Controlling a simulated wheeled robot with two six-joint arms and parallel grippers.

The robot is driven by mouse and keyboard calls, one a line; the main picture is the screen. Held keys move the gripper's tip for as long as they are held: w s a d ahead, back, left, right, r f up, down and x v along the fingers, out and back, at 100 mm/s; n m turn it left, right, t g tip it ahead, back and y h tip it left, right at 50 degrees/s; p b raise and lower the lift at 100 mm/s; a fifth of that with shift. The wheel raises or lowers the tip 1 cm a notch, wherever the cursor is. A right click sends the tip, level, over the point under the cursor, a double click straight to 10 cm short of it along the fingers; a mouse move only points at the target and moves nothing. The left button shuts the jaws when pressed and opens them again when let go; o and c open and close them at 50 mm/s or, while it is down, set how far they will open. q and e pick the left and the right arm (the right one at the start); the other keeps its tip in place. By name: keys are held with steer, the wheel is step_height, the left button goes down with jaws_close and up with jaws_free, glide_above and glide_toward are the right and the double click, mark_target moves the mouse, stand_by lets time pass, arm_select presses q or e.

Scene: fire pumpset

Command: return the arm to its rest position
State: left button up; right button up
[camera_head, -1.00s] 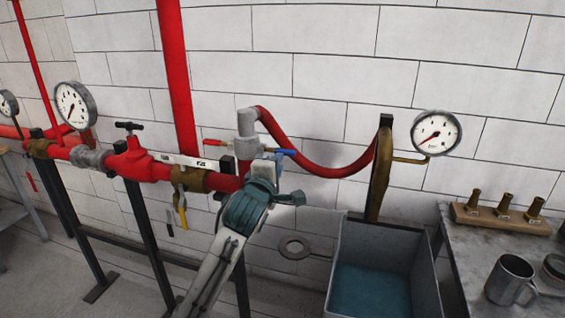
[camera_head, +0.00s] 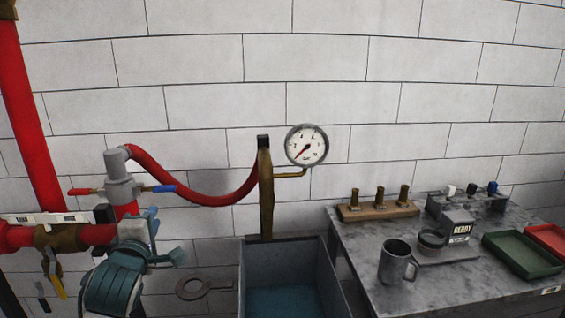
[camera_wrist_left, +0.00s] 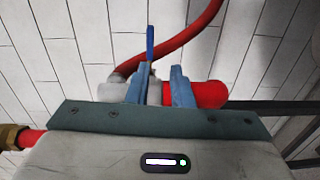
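My left gripper (camera_head: 151,217) is low at the left of the head view, in front of and just below the grey valve fitting (camera_head: 121,180) with its red and blue levers. In the left wrist view its two blue fingers (camera_wrist_left: 160,88) stand apart. The grey fitting and the red pipe (camera_wrist_left: 207,95) show between and behind them. The blue lever (camera_wrist_left: 150,43) points up past the fingertips. I see nothing held, though I cannot tell how near the fingers are to the fitting. My right gripper is in neither view.
A red hose (camera_head: 205,197) runs from the fitting to a brass upright (camera_head: 266,195) with a gauge (camera_head: 306,146). Below stands an open grey tank (camera_head: 333,280). At right, a table (camera_head: 350,245) holds a mug (camera_head: 397,261), brass nozzles and trays. Red piping fills the left.

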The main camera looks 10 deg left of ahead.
arm_select(q)
steer(key=s+d+f+m+g+h, duration=0.1)
steer(key=s+d+f+m+g, duration=0.15)
steer(key=s+f+m, duration=0.6)
steer(key=s+d+f+m+g+h, duration=0.1)
steer(key=s+f+g, duration=0.25)
steer(key=f, duration=0.95)
steer(key=s+d+f+m+g+h, duration=0.15)
steer(key=s+f+m+g, duration=0.25)
steer(key=s+f+m, duration=0.45)
steer(key=s+d+f+m+g, duration=0.25)
steer(key=s+f, duration=0.25)
steer(key=s, duration=0.6)
step_height(320, 180, down, 30)
steer(key=a+g, duration=0.2)
steer(key=a, duration=0.1)
steer(key=s+a+f+g, duration=0.1)
steer(key=s+f, duration=1.6)
steer(key=f, duration=0.2)
steer(key=shift+s, duration=0.3)
